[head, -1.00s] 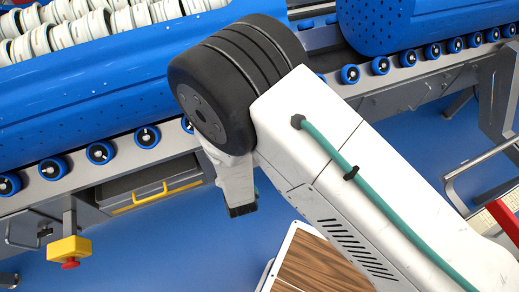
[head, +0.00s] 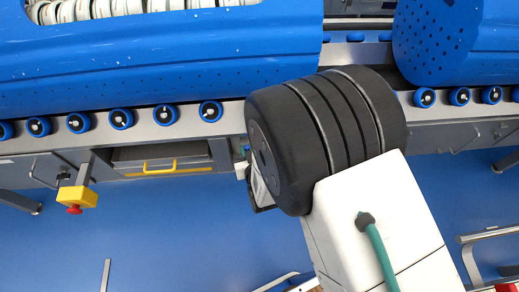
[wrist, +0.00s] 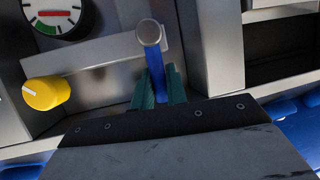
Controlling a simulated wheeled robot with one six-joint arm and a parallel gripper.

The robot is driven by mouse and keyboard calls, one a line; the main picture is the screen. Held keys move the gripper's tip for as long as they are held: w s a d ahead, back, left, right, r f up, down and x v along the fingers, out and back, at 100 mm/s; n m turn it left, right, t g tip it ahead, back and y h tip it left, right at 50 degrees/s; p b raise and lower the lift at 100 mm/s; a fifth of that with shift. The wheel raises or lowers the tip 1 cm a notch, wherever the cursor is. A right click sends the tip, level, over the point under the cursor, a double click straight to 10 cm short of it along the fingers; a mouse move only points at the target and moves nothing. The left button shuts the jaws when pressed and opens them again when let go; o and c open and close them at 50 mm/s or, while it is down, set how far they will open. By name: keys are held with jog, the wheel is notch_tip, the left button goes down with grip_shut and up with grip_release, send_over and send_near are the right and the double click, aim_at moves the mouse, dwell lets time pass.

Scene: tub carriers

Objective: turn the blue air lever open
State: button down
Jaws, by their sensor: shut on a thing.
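The blue air lever (wrist: 155,70) stands in the middle of the wrist view, with a round grey end at its top. My gripper (wrist: 159,82) has its two green fingers on either side of the lever's blue shaft and is shut on it. The lever's base is hidden behind the gripper body. In the head view my arm's black joint covers the lever and the fingertips.
A yellow knob (wrist: 45,92) and a round gauge (wrist: 55,14) sit left of the lever. In the head view a yellow box with a red button (head: 77,197) hangs below the roller conveyor (head: 165,130). Blue tubs (head: 160,65) lie on the rollers.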

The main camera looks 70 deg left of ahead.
dwell(0.4)
jog(key=c, duration=1.4)
grip_release()
jog(key=v, duration=0.7)
jog(key=shift+d+r, duration=0.15)
jog(key=shift+d, duration=0.2)
